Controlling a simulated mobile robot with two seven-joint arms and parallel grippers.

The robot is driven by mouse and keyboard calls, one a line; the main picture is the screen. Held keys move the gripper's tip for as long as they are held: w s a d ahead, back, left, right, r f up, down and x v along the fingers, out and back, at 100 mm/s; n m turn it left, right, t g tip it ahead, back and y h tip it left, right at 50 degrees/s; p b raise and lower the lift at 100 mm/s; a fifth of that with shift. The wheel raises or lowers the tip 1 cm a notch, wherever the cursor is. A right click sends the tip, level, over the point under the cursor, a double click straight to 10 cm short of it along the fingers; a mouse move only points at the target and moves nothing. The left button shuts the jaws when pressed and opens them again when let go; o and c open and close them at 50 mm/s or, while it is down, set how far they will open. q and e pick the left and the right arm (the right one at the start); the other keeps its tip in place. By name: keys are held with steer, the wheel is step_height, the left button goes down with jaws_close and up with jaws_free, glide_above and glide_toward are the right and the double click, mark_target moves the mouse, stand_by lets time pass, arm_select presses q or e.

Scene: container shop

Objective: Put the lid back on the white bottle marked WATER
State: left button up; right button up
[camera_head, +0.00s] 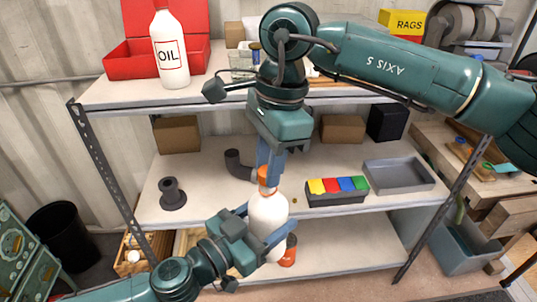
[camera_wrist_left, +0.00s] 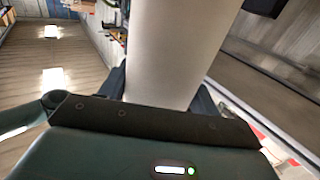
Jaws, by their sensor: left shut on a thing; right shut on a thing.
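A white bottle (camera_head: 268,211) stands roughly upright, slightly tilted, in front of the middle shelf. My left gripper (camera_head: 262,228) is shut around its body. The bottle's pale body also fills the middle of the left wrist view (camera_wrist_left: 180,50). No marking shows on its visible side. My right gripper (camera_head: 269,172) points down from above and is shut on an orange lid (camera_head: 267,180). The lid is at the top of the bottle, over its neck. I cannot tell whether it is seated or just above; the fingers partly hide it.
The middle shelf holds a dark pipe flange (camera_head: 172,194), a bin of coloured blocks (camera_head: 336,198) and a grey tray (camera_head: 400,186). An orange-red container (camera_head: 289,252) is low behind the bottle.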

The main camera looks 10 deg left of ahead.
steer(key=shift+f, duration=0.6)
stand_by(0.5)
